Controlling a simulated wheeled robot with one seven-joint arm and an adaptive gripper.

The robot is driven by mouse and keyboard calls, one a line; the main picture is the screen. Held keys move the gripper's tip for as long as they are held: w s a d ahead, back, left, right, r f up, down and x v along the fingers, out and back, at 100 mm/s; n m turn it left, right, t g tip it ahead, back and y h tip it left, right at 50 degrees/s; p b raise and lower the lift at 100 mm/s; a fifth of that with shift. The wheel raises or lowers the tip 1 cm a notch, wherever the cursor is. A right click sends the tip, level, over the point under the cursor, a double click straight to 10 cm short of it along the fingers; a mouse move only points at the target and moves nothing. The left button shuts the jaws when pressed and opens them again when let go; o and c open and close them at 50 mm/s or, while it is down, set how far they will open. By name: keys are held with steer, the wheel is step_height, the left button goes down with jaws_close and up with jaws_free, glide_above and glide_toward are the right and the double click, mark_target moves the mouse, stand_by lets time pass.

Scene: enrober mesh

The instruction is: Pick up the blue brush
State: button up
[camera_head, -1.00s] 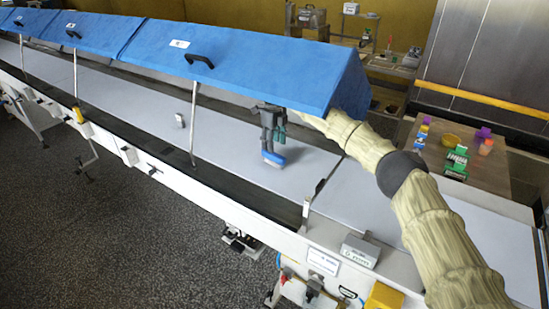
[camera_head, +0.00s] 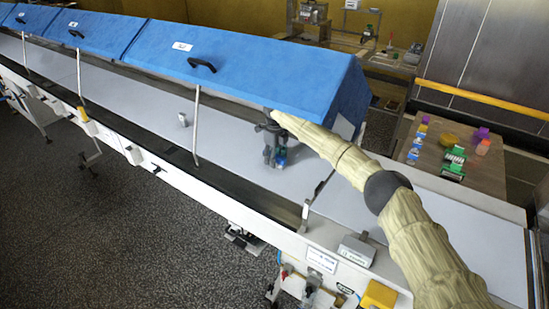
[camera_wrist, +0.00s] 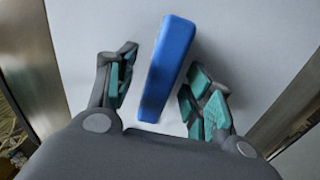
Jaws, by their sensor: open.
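The blue brush (camera_wrist: 168,65) lies on the pale belt (camera_wrist: 235,50). My gripper (camera_wrist: 160,85) is open, with one teal-padded finger on each side of the brush's near part. Gaps show between the pads and the brush. In the head view my gripper (camera_head: 273,157) points down at the belt beneath the blue hood, and a bit of the brush (camera_head: 281,155) shows beside the fingers. The rest of it is hidden by them.
The blue hood (camera_head: 235,62) hangs over the belt close to my arm. A thin metal rod (camera_head: 196,125) stands at the belt's front side. A small pale object (camera_head: 183,119) stands on the belt to the left. A side table (camera_head: 425,172) holds several small items.

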steer(key=shift+c, duration=0.2)
steer(key=c, duration=1.1)
steer(key=shift+r, duration=0.1)
